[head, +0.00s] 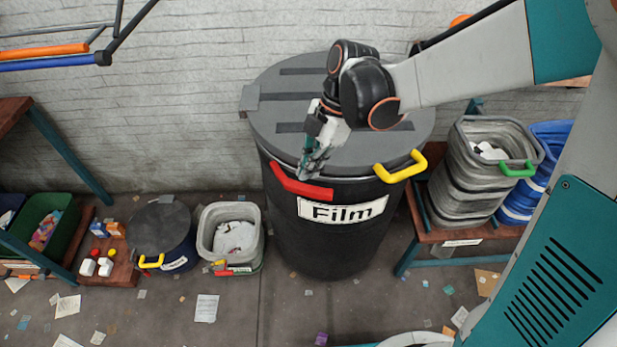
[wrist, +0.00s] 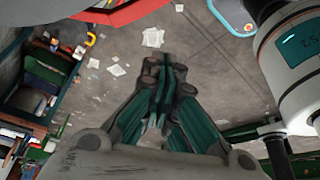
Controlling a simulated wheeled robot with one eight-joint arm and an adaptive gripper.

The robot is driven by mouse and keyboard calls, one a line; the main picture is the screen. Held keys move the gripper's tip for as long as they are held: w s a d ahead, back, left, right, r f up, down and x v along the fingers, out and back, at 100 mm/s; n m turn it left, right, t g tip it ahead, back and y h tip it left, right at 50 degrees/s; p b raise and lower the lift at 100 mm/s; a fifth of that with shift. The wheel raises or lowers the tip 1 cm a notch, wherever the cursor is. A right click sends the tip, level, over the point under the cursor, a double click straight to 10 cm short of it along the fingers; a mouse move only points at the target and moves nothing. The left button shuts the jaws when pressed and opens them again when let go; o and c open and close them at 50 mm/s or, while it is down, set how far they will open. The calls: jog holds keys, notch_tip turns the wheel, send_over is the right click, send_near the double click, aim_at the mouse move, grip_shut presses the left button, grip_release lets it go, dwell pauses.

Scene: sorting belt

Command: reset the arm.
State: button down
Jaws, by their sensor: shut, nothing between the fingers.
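My gripper (head: 313,163) shows in the head view in front of the grey lid (head: 357,82) of the large black bin (head: 310,238) labelled "Film". Its fingers point down, near the bin's red handle (head: 301,184). I cannot tell whether they touch the bin. In the wrist view my gripper (wrist: 158,128) has its green and grey fingers together, with nothing between them. My arm reaches in from the upper right of the head view.
A small dark lidded bin (head: 162,228) and a grey bin (head: 230,234) stand left of the large bin. Grey stacked crates (head: 476,180) and blue ones (head: 535,180) stand at the right. Paper scraps (head: 207,308) litter the floor. An orange and blue rail frame (head: 50,58) hangs upper left.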

jog(key=shift+w+r, duration=0.1)
jog(key=shift+r, duration=0.4)
jog(key=s+d+r+m+t+h, duration=0.1)
jog(key=s+d+r+m+t, duration=0.3)
jog(key=d+m, duration=0.3)
jog(key=s+d+r+m+t+h, duration=0.2)
jog(key=s+d+r+m+t, duration=0.2)
jog(key=m, duration=1.2)
jog(key=shift+s+d+r+t+h, duration=0.35)
jog(key=shift+s+d+r, duration=0.5)
jog(key=shift+s+d, duration=1.2)
jog(key=shift+w+d, duration=0.25)
